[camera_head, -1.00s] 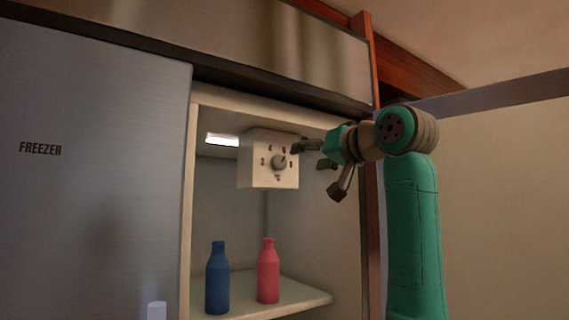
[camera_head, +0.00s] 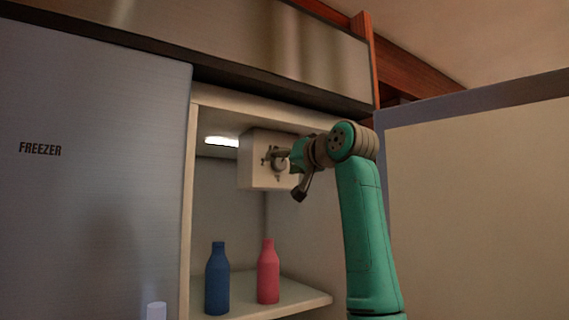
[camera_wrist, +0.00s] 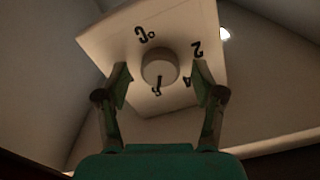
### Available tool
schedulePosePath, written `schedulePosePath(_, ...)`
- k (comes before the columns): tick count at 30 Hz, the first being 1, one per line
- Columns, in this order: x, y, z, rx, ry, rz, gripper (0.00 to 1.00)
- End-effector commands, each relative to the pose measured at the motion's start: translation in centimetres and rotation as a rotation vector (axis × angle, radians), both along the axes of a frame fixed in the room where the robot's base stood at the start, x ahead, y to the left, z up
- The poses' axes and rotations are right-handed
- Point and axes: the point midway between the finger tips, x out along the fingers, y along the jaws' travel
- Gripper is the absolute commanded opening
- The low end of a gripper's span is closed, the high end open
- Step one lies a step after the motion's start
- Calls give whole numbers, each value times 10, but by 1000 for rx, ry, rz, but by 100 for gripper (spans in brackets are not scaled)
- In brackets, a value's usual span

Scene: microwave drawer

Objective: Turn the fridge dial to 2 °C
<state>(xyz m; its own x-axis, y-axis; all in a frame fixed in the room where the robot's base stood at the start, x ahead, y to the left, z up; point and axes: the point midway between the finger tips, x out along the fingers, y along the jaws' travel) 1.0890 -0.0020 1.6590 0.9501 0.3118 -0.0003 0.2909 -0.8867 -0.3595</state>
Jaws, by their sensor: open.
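The fridge dial is a round pale knob (camera_wrist: 158,64) on a white box (camera_head: 257,176) high inside the open fridge. In the wrist view the box face carries a "°C" mark (camera_wrist: 145,34), a 2 (camera_wrist: 197,48), a 4 (camera_wrist: 187,80) and a blurred digit (camera_wrist: 156,91) below the knob. A dark pointer line on the knob faces that blurred digit. My gripper (camera_wrist: 161,70) is open, with one finger on each side of the knob; I cannot tell whether they touch it. In the head view my gripper (camera_head: 276,158) partly hides the knob.
A blue bottle (camera_head: 217,280) and a pink bottle (camera_head: 268,273) stand on the shelf (camera_head: 300,297) below the box. The closed freezer door (camera_head: 90,190) is at left. The open fridge door (camera_head: 480,200) is at right. A lamp (camera_head: 221,141) glows beside the box.

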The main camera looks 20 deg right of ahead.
Motion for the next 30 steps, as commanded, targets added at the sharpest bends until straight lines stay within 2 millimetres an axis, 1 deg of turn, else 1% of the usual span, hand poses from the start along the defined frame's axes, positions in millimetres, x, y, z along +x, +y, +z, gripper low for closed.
schedulePosePath(5, 0, 0, 0, 0, 0, 0, 68)
schedulePosePath(8, 0, 0, 0, 0, 0, 0, 46)
schedulePosePath(9, 0, 0, 0, 0, 0, 0, 36)
schedulePosePath(11, 0, 0, 0, 0, 0, 0, 21)
schedulePosePath(12, 0, 0, 0, 0, 0, 0, 11)
schedulePosePath(13, 0, 0, 0, 0, 0, 0, 8)
schedulePosePath(23, 0, 0, 0, -37, -12, 0, 8)
schedulePosePath(30, 0, 0, 0, -168, -54, 0, 8)
